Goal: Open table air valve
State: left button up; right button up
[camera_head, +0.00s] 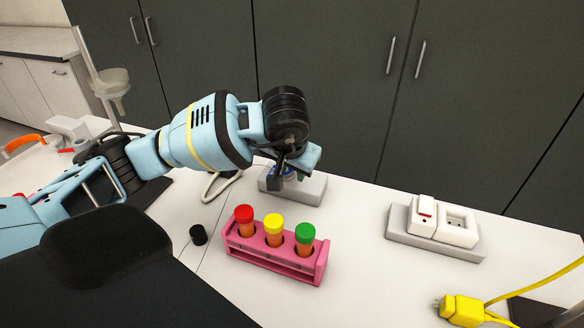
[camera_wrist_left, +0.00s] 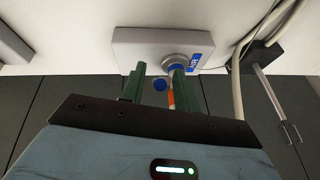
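The table air valve is a light grey box (camera_head: 308,190) behind the pink rack in the head view. In the left wrist view the grey box (camera_wrist_left: 135,40) carries a round metal fitting with a blue label (camera_wrist_left: 201,56). A small blue disc (camera_wrist_left: 158,85) and an orange piece (camera_wrist_left: 171,99) show between the fingertips. My left gripper (camera_head: 287,172) is right at the valve and hides part of it. In the left wrist view my left gripper (camera_wrist_left: 158,78) has its green fingers apart; contact with the valve cannot be told. My right gripper is not in view.
A pink rack (camera_head: 270,260) with red-, yellow- and green-capped tubes stands in front of the valve. A black cap-like piece (camera_head: 198,234) is left of it. A white socket unit (camera_head: 435,228) and a yellow plug (camera_head: 462,310) are at the right. Dark cabinets (camera_head: 335,80) stand behind.

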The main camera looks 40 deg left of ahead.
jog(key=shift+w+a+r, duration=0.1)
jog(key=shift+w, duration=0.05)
pick_arm(q)
grip_shut()
